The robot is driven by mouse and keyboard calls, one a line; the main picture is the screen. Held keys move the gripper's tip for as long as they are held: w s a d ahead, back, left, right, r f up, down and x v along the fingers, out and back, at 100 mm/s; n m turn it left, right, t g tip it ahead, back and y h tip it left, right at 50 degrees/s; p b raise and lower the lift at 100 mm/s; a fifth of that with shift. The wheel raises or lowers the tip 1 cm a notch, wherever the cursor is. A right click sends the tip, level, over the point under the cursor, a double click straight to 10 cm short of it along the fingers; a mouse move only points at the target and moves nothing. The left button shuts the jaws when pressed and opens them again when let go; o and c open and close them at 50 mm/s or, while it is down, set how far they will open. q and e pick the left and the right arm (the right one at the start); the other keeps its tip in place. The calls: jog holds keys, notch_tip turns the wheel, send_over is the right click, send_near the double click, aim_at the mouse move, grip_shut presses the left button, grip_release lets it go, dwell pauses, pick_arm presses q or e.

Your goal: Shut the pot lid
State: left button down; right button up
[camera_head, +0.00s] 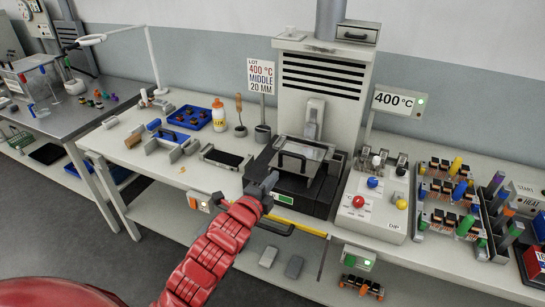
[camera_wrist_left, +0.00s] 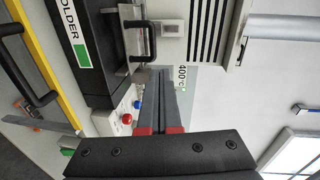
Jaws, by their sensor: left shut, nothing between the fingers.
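The solder pot is a black box (camera_head: 312,199) on the bench, with a green label on its front. Its grey lid (camera_head: 316,153) shows above the black box, seemingly tilted up, with a black bar handle (camera_head: 291,160) on its near side. The handle also shows in the left wrist view (camera_wrist_left: 152,40). My left gripper (camera_head: 271,180) is at the front left of the pot, below the handle and apart from it. Its fingers (camera_wrist_left: 155,72) are shut and empty. The lid's hinge is not clear. My right gripper is in neither view.
A control box with red, blue and yellow knobs (camera_head: 365,206) stands right of the pot. A black tray (camera_head: 226,157) lies to its left. A tall vented hood (camera_head: 320,85) rises behind. A yellow-edged bar with a black handle (camera_head: 276,226) runs below in front.

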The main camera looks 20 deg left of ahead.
pick_arm(q)
jog(key=p, duration=0.4)
send_near(292, 156)
jog(key=shift+m+g, duration=0.3)
jog(key=w, duration=0.6)
jog(key=shift+d+f, duration=0.1)
jog(key=shift+d, duration=0.1)
jog(key=shift+w+f, duration=0.25)
jog(key=shift+w, duration=0.2)
